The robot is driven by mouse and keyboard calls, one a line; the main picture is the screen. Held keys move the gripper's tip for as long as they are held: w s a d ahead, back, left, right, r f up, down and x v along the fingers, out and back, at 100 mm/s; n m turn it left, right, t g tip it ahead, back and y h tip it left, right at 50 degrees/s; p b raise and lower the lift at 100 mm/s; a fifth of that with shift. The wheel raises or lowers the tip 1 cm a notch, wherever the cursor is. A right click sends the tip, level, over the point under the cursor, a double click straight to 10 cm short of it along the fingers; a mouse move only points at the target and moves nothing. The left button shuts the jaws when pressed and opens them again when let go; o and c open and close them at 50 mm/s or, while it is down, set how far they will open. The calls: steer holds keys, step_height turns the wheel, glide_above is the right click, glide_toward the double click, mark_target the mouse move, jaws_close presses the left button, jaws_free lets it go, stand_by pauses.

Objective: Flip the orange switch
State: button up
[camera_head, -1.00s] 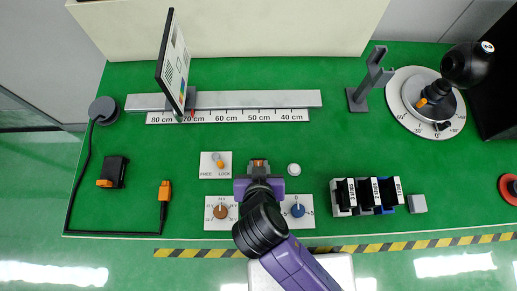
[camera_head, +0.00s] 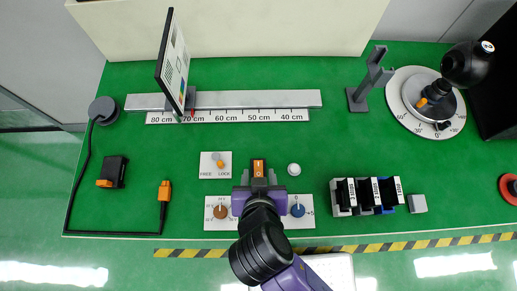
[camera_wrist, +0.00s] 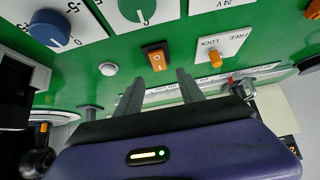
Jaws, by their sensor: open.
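The orange rocker switch (camera_head: 259,168), marked 1 and 0, sits in a dark housing on the green panel. It also shows in the wrist view (camera_wrist: 156,57), just beyond my fingertips. My gripper (camera_head: 259,180) is open and empty, with its two grey fingers apart just short of the switch in the head view. In the wrist view my gripper (camera_wrist: 160,78) points toward the switch, with one finger to each side below it. I cannot tell whether the fingers touch the panel.
A FREE/LOCK plate (camera_head: 216,165) with an orange-tipped lever lies left of the switch, and a white button (camera_head: 294,169) lies right. A brown knob (camera_head: 220,212) and a blue knob (camera_head: 298,210) flank my wrist. Black modules (camera_head: 366,194) stand further right.

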steer(key=shift+v, duration=1.25)
steer(key=w+a+r+n+t+y, duration=0.2)
steer(key=a+r+n+t+y, duration=0.2)
steer(key=r+y, duration=0.25)
steer(key=s+d+r+m+t+h, duration=0.1)
steer(key=s+d+r+h, duration=0.1)
steer(key=s+d, duration=0.5)
steer(key=s+d+r+m+t+h, duration=0.1)
steer(key=s+d+h, duration=0.3)
steer(key=d, duration=1.2)
steer(key=s+r+m, duration=0.1)
steer(key=s, duration=0.3)
steer(key=shift+s+r+m+t, duration=0.25)
steer(key=shift+s+m+t, duration=0.05)
